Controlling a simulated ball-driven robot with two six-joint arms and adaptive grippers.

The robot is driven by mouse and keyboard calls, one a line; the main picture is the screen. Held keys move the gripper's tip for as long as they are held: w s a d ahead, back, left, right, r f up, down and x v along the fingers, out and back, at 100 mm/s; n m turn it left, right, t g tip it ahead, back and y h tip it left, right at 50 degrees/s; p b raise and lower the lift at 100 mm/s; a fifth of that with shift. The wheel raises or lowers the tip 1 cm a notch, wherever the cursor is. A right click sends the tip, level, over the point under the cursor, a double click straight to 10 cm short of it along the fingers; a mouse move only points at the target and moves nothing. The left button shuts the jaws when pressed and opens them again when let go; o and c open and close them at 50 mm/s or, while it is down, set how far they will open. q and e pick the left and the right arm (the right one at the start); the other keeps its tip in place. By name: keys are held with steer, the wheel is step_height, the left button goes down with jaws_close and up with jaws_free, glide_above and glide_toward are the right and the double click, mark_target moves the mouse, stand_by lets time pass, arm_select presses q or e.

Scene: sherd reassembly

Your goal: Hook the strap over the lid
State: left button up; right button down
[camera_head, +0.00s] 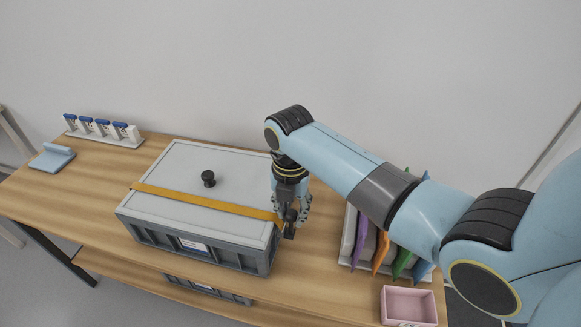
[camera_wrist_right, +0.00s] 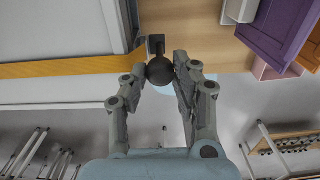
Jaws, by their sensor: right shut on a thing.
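A grey crate (camera_head: 200,245) stands on the table with a pale grey lid (camera_head: 235,165) on it. A black knob (camera_head: 208,178) rises from the lid. An orange-yellow strap (camera_head: 200,199) runs across the lid from its left edge to its right edge; it also shows in the right wrist view (camera_wrist_right: 60,69). My right gripper (camera_head: 290,216) is at the lid's right side, by the strap's end. Its fingers are shut on a dark ball (camera_wrist_right: 160,70) with a dark block beside it, near the strap's end. Whether the block catches the crate's rim is unclear. My left gripper is out of view.
A rack of blue-capped vials (camera_head: 103,132) and a light blue block (camera_head: 52,157) stand at the left. Right of the crate are a tray of coloured dividers (camera_head: 381,252) and a pink box (camera_head: 409,305). A lower shelf holds another crate (camera_head: 205,289).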

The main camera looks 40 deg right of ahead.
steer(key=shift+s, duration=0.1)
stand_by(0.3)
steer(key=shift+p, duration=0.35)
steer(key=shift+w+a+f, duration=0.1)
steer(key=shift+w, duration=0.1)
steer(key=shift+w+a, duration=0.1)
steer(key=shift+w, duration=0.05)
stand_by(0.3)
steer(key=shift+p, duration=0.4)
steer(key=shift+w+a, duration=0.2)
steer(key=shift+w, duration=0.1)
stand_by(0.5)
steer(key=shift+r, duration=0.45)
stand_by(0.4)
steer(key=shift+w+a, duration=0.1)
stand_by(0.4)
